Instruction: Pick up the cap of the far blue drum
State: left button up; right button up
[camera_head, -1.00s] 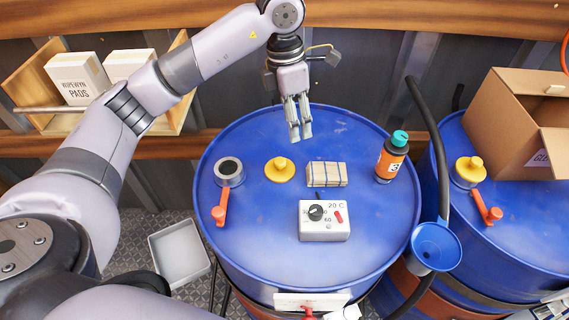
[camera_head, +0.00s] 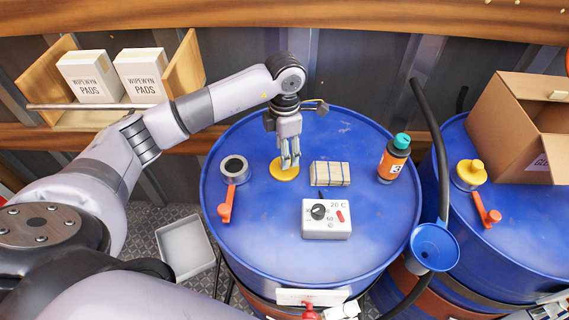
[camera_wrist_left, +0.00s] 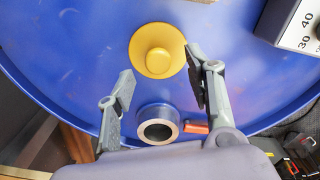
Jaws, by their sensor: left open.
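A yellow cap (camera_head: 277,173) with a raised knob lies on top of the middle blue drum (camera_head: 255,255), beside an open grey-rimmed hole (camera_head: 234,169). My left gripper (camera_head: 290,163) is over the cap and hides part of it. In the left wrist view the gripper (camera_wrist_left: 155,88) is open, and the cap (camera_wrist_left: 158,55) shows just ahead of and between the two fingers. No contact is visible. Another yellow cap (camera_head: 469,173) sits on the right blue drum (camera_head: 515,230). My right gripper is not in view.
A striped block (camera_head: 330,173), a white dial box (camera_head: 326,219) and an orange bottle (camera_head: 394,159) stand on the middle drum. An orange-handled tool (camera_head: 226,204) is by the hole. A blue funnel (camera_head: 435,247) with a black hose is at the right rim.

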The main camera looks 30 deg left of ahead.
aim_at(290, 174)
pick_arm(q)
notch_tip(290, 174, down, 4)
jog(key=shift+a+r+p, duration=0.1)
jog(key=shift+r+p, duration=0.05)
jog(key=shift+p, duration=0.6)
jog(key=shift+w+f, duration=0.1)
jog(key=shift+f, duration=0.35)
grip_shut()
jog(key=shift+r, duration=0.1)
